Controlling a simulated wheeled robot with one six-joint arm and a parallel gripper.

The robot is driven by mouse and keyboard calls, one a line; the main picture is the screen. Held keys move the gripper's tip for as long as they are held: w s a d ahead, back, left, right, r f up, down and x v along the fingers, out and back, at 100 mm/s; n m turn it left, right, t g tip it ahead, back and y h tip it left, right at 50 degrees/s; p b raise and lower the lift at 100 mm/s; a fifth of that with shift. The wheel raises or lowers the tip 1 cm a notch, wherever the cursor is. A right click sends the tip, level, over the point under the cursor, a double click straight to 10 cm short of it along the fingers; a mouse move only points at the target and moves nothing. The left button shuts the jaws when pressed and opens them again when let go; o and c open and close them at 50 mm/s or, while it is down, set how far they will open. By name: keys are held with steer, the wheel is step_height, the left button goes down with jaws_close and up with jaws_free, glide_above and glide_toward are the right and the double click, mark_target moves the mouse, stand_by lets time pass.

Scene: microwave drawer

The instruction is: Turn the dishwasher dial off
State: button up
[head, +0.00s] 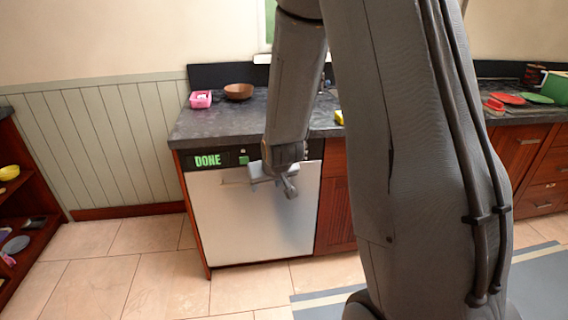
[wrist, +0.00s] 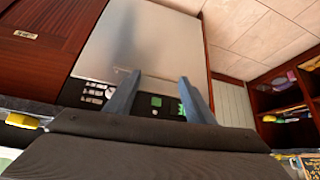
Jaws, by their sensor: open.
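The dishwasher (head: 235,225) has a pale front door, also in the wrist view (wrist: 160,40), and a black control strip along its top. On the strip are a green DONE display (head: 208,160) and a green square (head: 244,160). In the wrist view the green square (wrist: 156,101) shows between my fingers, with white markings (wrist: 97,92) to the left. My gripper (head: 272,182) is in front of the upper door in the head view, its fingers (wrist: 160,76) spread and empty in the wrist view. I cannot make out a dial clearly; my arm hides part of the strip.
The dark counter (head: 215,122) above holds a pink box (head: 201,99) and a brown bowl (head: 238,91). Red-brown cabinets (head: 335,205) adjoin on the right. Open shelves (head: 22,215) stand at far left. The tiled floor (head: 110,270) in front is clear.

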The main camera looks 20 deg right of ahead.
steer(key=w+d+f+m+t+h+b, duration=0.1)
steer(key=w+d+f+t, duration=0.3)
steer(key=w+d, duration=0.4)
steer(key=w+d+f+m+t+h, duration=0.1)
steer(key=w+d+f+t+h, duration=0.2)
steer(key=w, duration=1.1)
steer(key=d+f+t, duration=0.1)
steer(key=d+t, duration=0.2)
steer(key=d, duration=0.3)
steer(key=shift+f+b, duration=0.4)
steer(key=shift+d, duration=0.1)
steer(key=c, duration=1.1)
